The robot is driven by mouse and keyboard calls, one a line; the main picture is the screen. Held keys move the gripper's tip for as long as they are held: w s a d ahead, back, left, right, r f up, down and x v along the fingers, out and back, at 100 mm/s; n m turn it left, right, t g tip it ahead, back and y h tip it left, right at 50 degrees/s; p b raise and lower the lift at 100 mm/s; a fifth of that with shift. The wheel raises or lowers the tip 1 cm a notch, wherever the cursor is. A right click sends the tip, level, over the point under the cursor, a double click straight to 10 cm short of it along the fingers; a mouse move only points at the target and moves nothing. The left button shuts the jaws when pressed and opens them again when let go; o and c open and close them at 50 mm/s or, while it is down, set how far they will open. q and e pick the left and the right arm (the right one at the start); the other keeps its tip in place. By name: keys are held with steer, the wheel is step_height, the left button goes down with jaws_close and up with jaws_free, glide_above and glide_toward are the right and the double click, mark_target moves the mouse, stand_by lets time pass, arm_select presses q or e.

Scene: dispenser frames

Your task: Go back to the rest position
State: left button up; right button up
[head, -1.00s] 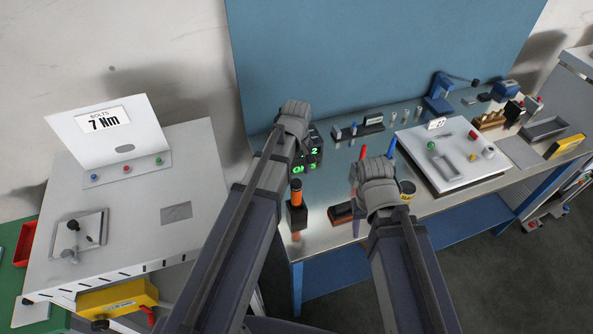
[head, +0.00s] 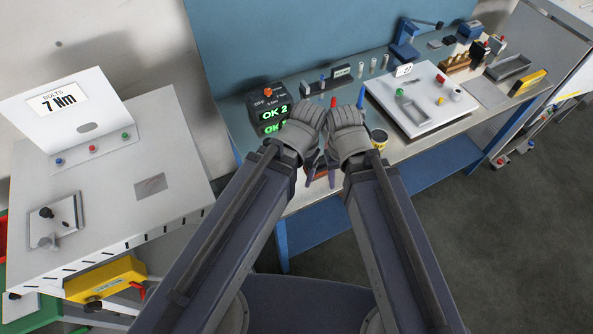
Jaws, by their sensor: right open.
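My two arms reach forward side by side in the head view, their grey wrists close together over the front edge of the blue-framed bench (head: 440,140).
A grey cabinet with a "7 Nm" sign (head: 58,101) is at left. Floor at lower right is clear.

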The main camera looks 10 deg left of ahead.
step_height(320, 180, down, 16)
steer(key=b, duration=1.6)
